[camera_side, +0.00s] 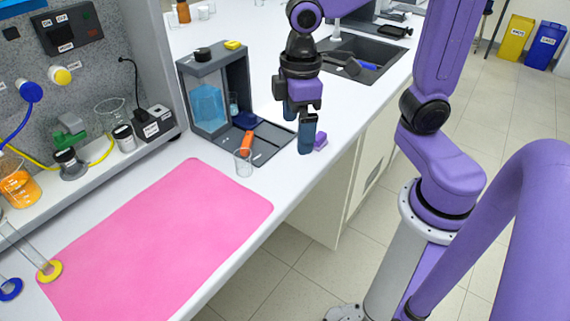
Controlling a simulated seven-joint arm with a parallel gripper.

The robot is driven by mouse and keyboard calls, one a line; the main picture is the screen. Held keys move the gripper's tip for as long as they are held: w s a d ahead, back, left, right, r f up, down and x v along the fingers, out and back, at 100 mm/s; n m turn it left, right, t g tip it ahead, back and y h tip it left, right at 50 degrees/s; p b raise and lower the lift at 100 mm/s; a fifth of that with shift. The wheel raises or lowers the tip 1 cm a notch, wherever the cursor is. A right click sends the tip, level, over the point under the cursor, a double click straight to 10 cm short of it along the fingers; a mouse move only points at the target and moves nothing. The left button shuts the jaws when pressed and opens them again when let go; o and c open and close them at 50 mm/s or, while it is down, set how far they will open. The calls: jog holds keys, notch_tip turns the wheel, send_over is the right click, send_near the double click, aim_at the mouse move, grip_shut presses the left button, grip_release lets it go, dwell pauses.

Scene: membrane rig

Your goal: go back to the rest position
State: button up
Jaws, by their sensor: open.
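My gripper (298,130) hangs pointing down over the white bench, to the right of the grey membrane rig. Its two dark blue fingers are apart, with nothing between them that I can see. A small purple block (321,140) lies on the bench just right of the nearer finger. The grey rig (187,82) holds a clear blue-tinted container (209,108) in its frame. A dark base plate (272,137) extends from the rig toward the gripper, with an orange piece (247,141) and a blue piece (245,119) on it.
A clear glass beaker (243,163) stands at the plate's front corner. A pink mat (150,240) covers the near bench. A sink (365,60) lies behind the gripper. A shelf (110,165) with a flask (18,185) is at left. The bench edge runs below the gripper.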

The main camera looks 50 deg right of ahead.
jog(key=s+d+f+n, duration=0.1)
jog(key=s, duration=0.5)
jog(key=s+d+f+n, duration=0.1)
jog(key=s+d+f, duration=0.1)
jog(key=s, duration=0.4)
jog(key=shift+s+d, duration=0.2)
jog(key=shift+d, duration=0.05)
